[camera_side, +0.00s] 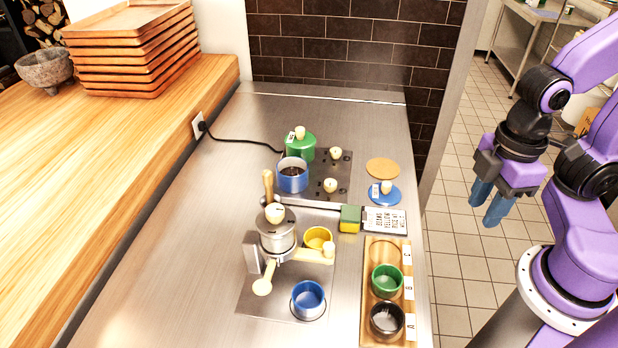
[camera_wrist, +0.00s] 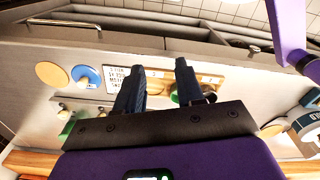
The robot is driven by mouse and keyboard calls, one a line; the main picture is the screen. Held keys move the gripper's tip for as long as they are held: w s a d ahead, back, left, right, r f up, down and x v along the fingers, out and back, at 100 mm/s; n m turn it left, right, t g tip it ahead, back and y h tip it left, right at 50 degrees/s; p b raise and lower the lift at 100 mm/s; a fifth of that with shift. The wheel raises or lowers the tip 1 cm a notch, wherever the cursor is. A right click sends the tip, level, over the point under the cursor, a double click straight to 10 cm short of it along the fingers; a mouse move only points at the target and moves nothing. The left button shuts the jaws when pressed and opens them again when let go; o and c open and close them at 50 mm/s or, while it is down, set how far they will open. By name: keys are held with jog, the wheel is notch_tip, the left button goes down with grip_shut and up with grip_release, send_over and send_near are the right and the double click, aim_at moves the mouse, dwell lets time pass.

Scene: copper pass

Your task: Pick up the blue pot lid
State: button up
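The blue pot (camera_side: 292,178) stands uncovered on the burner plate, with dark contents. My gripper (camera_side: 486,208) hangs in the air right of the counter, well away from the lid. Its two dark blue fingers are apart with nothing between them, as the wrist view (camera_wrist: 158,67) also shows.
A round tan disc (camera_side: 383,168) lies just behind the lid. A lettered sign (camera_side: 385,220) and a green-yellow block (camera_side: 350,218) lie in front. A wooden tray (camera_side: 371,265) holds a green cup and a dark cup. A green lidded pot (camera_side: 300,150) stands left.

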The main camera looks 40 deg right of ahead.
jog(key=shift+o, duration=0.8)
jog(key=w+a+r+m, duration=0.2)
jog(key=w+m, duration=1.1)
jog(key=m, duration=1.8)
send_over(387, 183)
jog(key=f, duration=0.6)
jog(key=a+f, duration=0.1)
jog(key=f, duration=0.2)
jog(key=shift+f, duration=0.4)
jog(key=shift+d+f, duration=0.25)
jog(key=shift+f, duration=1.05)
jog(key=shift+d+f, duration=0.2)
jog(key=shift+f, duration=1.1)
